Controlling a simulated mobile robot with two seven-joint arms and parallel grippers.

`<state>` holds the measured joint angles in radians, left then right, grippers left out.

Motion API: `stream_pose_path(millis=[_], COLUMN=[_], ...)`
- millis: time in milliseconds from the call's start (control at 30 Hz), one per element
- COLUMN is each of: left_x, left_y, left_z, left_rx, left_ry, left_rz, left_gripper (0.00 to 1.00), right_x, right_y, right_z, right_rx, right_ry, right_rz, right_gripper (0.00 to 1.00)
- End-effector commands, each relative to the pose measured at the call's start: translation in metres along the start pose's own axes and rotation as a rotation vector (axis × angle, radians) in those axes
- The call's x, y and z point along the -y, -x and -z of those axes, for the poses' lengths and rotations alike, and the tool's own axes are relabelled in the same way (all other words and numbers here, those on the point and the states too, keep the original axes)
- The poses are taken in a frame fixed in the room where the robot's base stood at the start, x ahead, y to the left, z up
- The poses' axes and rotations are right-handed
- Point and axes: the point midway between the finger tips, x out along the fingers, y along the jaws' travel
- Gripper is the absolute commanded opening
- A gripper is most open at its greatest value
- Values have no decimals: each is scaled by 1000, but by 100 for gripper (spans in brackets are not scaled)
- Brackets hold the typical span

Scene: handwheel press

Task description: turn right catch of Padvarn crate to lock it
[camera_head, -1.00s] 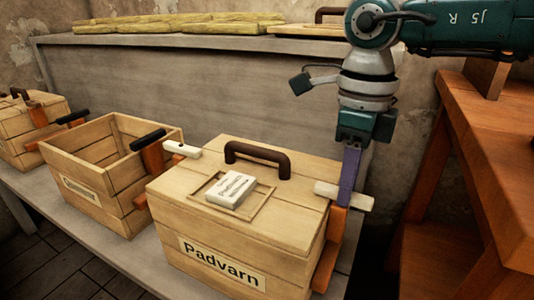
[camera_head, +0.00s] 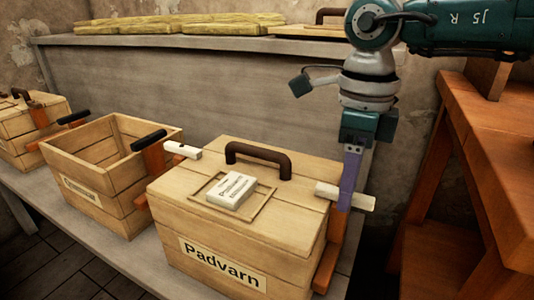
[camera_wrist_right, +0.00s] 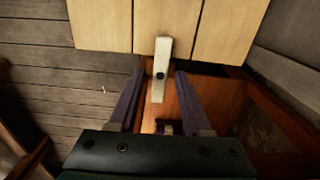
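The Padvarn crate (camera_head: 245,230) stands closed on the grey bench, its lid in place with a brown handle (camera_head: 258,157). Its right catch (camera_head: 345,196) is a white bar on an orange bracket (camera_head: 328,262), lying crosswise over the lid's right edge. It also shows in the right wrist view (camera_wrist_right: 161,60), one end over the lid. My right gripper (camera_head: 350,183) points down at this catch. In the right wrist view its two fingers (camera_wrist_right: 159,75) are apart, one on each side of the catch's outer end, with gaps visible. My left gripper is out of view.
A white labelled block (camera_head: 232,190) lies in a frame on the lid. The left catch (camera_head: 183,149) is another white bar. An open crate (camera_head: 85,200) stands to the left, with another crate (camera_head: 30,120) beyond. An orange wooden structure (camera_head: 490,170) stands at the right.

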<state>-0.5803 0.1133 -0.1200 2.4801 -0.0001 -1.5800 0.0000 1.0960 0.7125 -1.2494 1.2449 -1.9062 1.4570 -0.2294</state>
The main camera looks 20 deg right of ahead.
Motion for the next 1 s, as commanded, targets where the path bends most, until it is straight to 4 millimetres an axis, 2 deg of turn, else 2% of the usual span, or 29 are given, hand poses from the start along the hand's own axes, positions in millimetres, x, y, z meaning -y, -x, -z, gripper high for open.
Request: stream_pose_path(millis=[333,467,733,900,1000], left_x=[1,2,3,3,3], left_y=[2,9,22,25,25], left_z=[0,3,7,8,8], left_rx=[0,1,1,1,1], left_ry=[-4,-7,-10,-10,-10], left_rz=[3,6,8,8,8], left_gripper=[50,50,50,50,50], right_x=[0,1,1,0,0], right_y=[6,26,80,97,100], right_z=[0,0,0,0,0], right_rx=[1,2,3,2,0], right_ry=[-1,-2,-1,-1,-1], right_rz=[0,2,3,0,0], right_gripper=[52,52,52,52,52])
